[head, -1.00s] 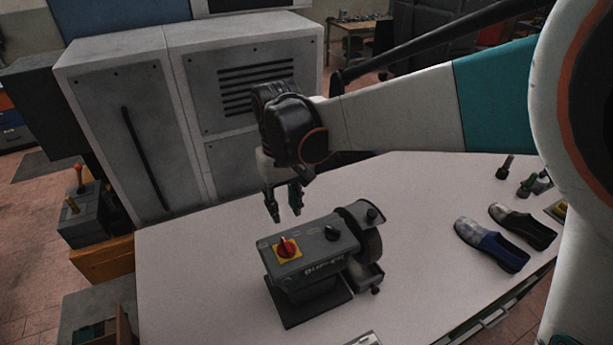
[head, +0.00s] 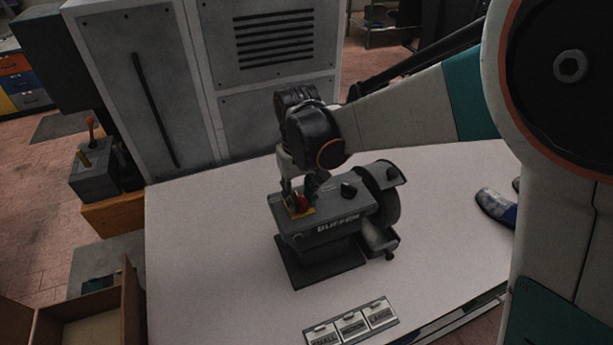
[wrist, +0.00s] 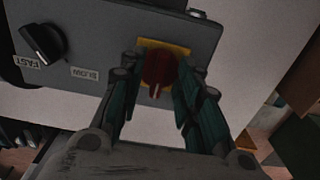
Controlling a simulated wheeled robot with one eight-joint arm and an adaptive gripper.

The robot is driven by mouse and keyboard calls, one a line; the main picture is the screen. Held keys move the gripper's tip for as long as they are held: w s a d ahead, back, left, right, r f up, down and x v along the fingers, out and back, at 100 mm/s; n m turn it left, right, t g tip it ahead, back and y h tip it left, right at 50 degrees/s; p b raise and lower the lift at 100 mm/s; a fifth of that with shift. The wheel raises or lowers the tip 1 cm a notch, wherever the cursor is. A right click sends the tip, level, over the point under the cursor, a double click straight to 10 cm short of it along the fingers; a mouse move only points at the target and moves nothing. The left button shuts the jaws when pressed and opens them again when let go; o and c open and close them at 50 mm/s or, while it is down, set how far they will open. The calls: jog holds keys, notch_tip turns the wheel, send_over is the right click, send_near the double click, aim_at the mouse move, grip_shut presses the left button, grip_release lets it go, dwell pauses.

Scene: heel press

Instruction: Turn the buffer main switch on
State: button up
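The grey buffer (head: 335,215) stands on the white table. Its main switch, a red knob (head: 301,203) on a yellow plate, sits on the left of its top. In the wrist view the red knob (wrist: 159,68) shows on its yellow plate (wrist: 180,48). My gripper (head: 298,193) is over the switch, pointing down. In the wrist view my gripper's fingers (wrist: 160,75) are apart, one on each side of the red knob. The left finger appears just clear of it; contact on the right side cannot be told.
A black speed knob (head: 348,190) with SLOW and FAST labels and a wheel (head: 382,195) are on the buffer's right. A tray labelled SMALL, MEDIUM, LARGE (head: 351,325) lies in front. Shoes (head: 495,205) lie at right. A grey cabinet (head: 200,80) stands behind.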

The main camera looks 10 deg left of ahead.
jog(key=shift+f, duration=0.15)
jog(key=shift+c, duration=0.2)
grip_shut()
